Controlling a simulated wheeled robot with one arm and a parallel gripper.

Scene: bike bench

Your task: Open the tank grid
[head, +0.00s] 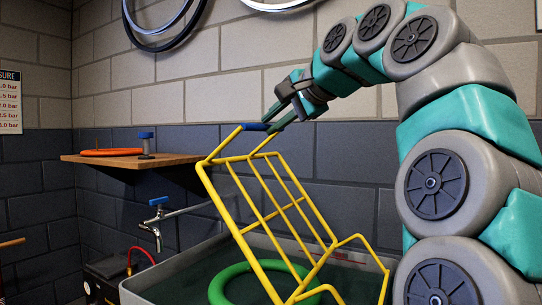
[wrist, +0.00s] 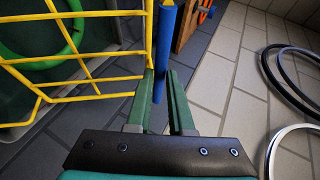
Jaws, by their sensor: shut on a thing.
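The yellow wire tank grid (head: 265,210) stands steeply tilted up over the grey tank (head: 185,270). Its blue handle (head: 255,127) is at the raised top edge. My gripper (head: 275,121) is at that edge, shut on the blue handle. In the wrist view the handle (wrist: 166,35) runs between the two green fingers (wrist: 163,92), with the yellow grid bars (wrist: 85,78) to the left. A green ring (head: 228,278) lies in the tank, partly behind the bars. The grid's lower end is partly cut off by the picture's bottom edge.
A wooden shelf (head: 125,163) with an orange ring (head: 112,152) and a blue-topped item (head: 146,144) is on the wall at left. A tap (head: 155,228) stands beside the tank. Wheels (head: 165,25) hang on the wall above.

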